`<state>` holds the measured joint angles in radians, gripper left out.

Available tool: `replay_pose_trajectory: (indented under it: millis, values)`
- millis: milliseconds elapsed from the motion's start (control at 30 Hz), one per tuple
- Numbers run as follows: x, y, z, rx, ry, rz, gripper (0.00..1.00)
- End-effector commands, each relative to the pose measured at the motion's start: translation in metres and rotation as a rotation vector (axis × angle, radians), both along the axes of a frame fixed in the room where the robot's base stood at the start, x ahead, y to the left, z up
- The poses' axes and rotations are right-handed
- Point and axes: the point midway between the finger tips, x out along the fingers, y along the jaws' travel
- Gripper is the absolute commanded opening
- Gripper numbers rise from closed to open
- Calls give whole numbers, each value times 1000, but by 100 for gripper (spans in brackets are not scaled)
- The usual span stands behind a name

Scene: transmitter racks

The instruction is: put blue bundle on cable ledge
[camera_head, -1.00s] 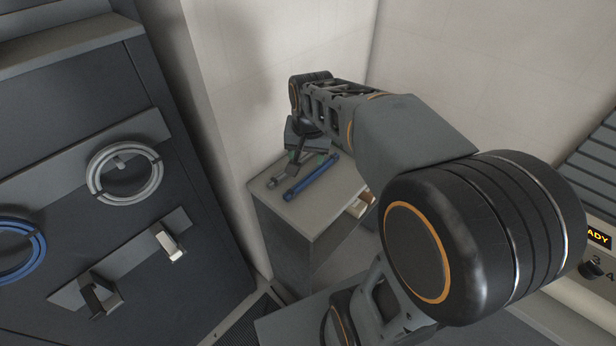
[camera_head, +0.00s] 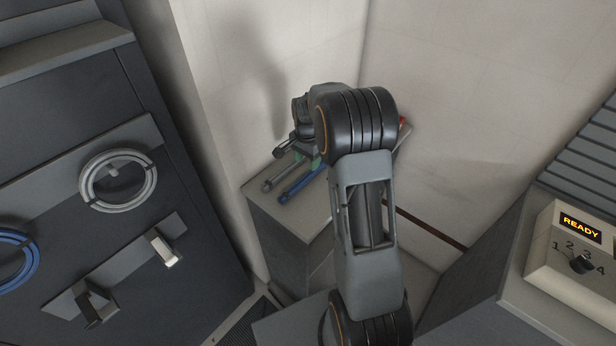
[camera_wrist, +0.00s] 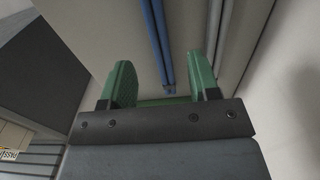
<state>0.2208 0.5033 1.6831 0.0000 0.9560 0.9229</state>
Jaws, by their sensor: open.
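The blue bundle (camera_head: 302,182), a straight twin blue cable length, lies on a grey cabinet top (camera_head: 290,218) in the corner. In the wrist view the blue bundle (camera_wrist: 157,38) runs from the top edge down between my gripper's fingers. My gripper (camera_wrist: 162,82) is open, with green pads either side of the bundle's near end; contact cannot be told. In the head view my gripper (camera_head: 308,158) is over the cabinet top, partly hidden by my arm. I cannot tell which surface is the cable ledge.
A grey bundle (camera_head: 281,172) lies left of the blue one. A dark rack at the left carries a grey coil (camera_head: 118,180), a blue coil (camera_head: 32,262) and two switches. A console (camera_head: 577,250) reading READY stands at right. White walls close in behind the cabinet.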

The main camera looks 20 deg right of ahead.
Motion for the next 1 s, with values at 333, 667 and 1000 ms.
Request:
replay_pose_trajectory:
  millis: [333, 667, 1000]
  values:
    - [-2, 0, -23, 1, 4, 1, 56]
    - [-3, -1, -61, 0, 0, 1, 56]
    - [-2, -1, -64, 0, -1, 1, 52]
